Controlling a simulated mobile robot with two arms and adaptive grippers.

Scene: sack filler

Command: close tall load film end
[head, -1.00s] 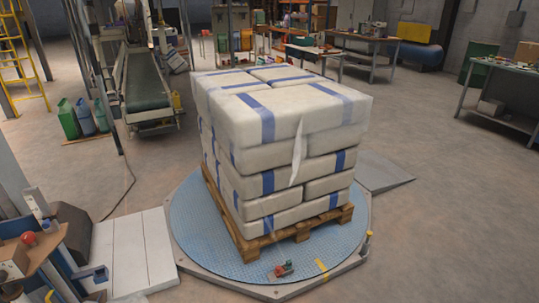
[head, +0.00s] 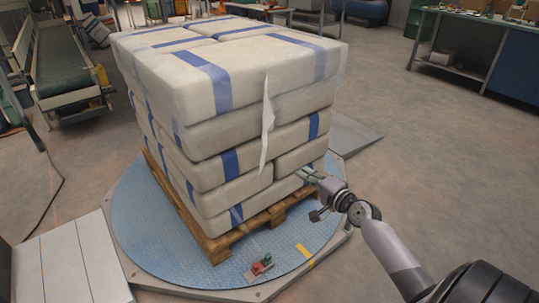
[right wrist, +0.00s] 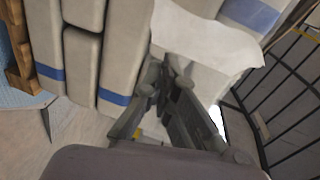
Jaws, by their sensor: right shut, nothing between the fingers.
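The tall load (head: 200,95) is a stack of white sacks with blue bands, on a wooden pallet (head: 215,247). The loose film end (head: 267,125) is a thin whitish strip hanging from the near side of the load, its lower tip free. My right gripper (head: 309,177) is at the load's lower right corner, below and to the right of the film end. In the right wrist view its fingers (right wrist: 164,68) are together and empty, with the pale film end (right wrist: 205,32) apparently just beyond them. My left gripper is out of view.
The pallet stands on a round blue turntable (head: 150,240). A small red and green object (head: 261,266) lies on its front edge. A conveyor (head: 62,62) stands at the left, a workbench (head: 465,35) at the back right. The floor to the right is open.

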